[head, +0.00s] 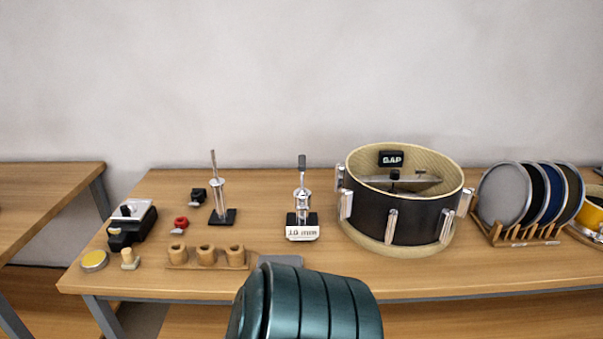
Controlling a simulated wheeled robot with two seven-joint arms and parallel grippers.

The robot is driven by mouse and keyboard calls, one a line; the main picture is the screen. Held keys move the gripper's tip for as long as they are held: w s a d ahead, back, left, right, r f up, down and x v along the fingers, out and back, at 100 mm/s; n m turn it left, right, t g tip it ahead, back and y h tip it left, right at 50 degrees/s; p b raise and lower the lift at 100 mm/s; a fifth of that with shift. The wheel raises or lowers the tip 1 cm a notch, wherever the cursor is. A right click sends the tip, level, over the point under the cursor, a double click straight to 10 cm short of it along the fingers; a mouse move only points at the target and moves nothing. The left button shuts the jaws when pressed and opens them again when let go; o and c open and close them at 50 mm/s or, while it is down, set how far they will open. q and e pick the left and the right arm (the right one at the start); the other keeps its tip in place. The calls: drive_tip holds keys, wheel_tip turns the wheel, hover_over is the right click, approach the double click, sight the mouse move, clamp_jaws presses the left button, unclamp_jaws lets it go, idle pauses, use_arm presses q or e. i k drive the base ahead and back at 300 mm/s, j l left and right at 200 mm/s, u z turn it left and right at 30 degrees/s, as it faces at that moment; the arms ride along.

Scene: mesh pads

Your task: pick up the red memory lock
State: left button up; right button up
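The red memory lock (181,222) is a small red piece lying on the left part of the wooden table (270,183). A small pale part sticks out at its lower side. It lies behind a wooden block with several round cups (207,257) and left of a metal rod on a black base (221,215). Neither of my grippers is in view, so I cannot see where they are relative to the lock.
A black lock-like piece (198,195) lies behind the red one. A black box (134,221), yellow-topped disc (94,261) and small knob (130,259) are at left. A stand labelled 10 mm (302,222), drum shell (379,218) and pad rack (520,236) stand rightward.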

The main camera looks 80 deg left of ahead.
sight(182, 221)
drive_tip(key=u, duration=3.55)
